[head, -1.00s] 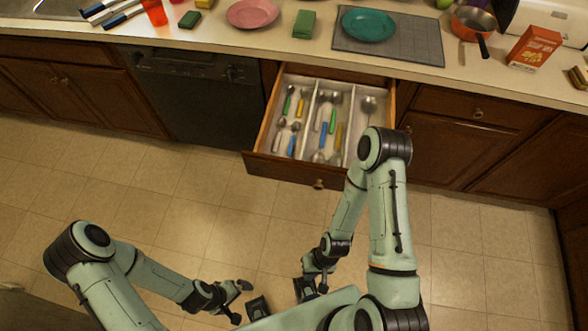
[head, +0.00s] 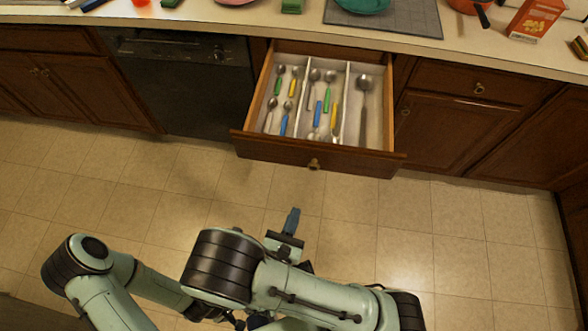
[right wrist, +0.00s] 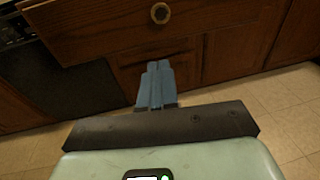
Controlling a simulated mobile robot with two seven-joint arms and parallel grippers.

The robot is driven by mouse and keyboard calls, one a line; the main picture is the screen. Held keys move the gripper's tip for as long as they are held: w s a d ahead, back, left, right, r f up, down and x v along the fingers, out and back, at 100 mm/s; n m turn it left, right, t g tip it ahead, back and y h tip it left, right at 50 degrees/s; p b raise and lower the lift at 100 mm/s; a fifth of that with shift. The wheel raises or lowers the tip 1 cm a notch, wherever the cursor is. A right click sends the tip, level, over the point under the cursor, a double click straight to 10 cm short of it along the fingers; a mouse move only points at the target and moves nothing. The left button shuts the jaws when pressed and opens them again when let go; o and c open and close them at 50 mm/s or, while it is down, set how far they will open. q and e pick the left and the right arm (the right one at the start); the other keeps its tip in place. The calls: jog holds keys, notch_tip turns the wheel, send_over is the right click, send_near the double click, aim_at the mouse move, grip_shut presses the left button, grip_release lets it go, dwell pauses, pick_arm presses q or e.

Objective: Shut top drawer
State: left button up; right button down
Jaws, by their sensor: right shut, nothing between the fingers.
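The top drawer (head: 362,160) stands pulled open below the counter, its wooden front facing me with a round knob (head: 314,164). In the right wrist view, the drawer front (right wrist: 95,28) and knob (right wrist: 160,13) are at the top. My right gripper (head: 292,220) is shut and empty, in front of and apart from the drawer front, a little below the knob in the picture. Its blue fingers (right wrist: 158,68) are together in the right wrist view, pointing toward the drawer side. My left gripper is mostly hidden behind my right arm at the bottom, so its jaws do not show.
The open drawer holds a white divided tray (head: 346,100) with several spoons and coloured-handled utensils. A dark dishwasher (head: 185,85) is left of it and closed cabinets (head: 455,125) right. The counter above carries a grey mat (head: 410,18) and dishes. The tiled floor is clear.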

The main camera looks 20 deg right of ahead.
notch_tip(320, 180, up, 2)
jog(key=w+a+n+t+y, duration=0.1)
jog(key=a+t, duration=0.2)
pick_arm(q)
jog(key=shift+s+d+r, duration=0.15)
jog(key=shift+s+d, duration=0.15)
jog(key=shift+s, duration=0.05)
pick_arm(e)
send_near(292, 157)
jog(key=shift+n+y, duration=0.3)
jog(key=shift+y, duration=0.1)
jog(key=x, duration=0.6)
jog(key=shift+w+d+r, duration=0.2)
jog(key=shift+w+d, duration=0.05)
jog(key=shift+d, duration=0.1)
pick_arm(q)
jog(key=shift+p, duration=0.3)
pick_arm(e)
jog(key=shift+w, duration=0.1)
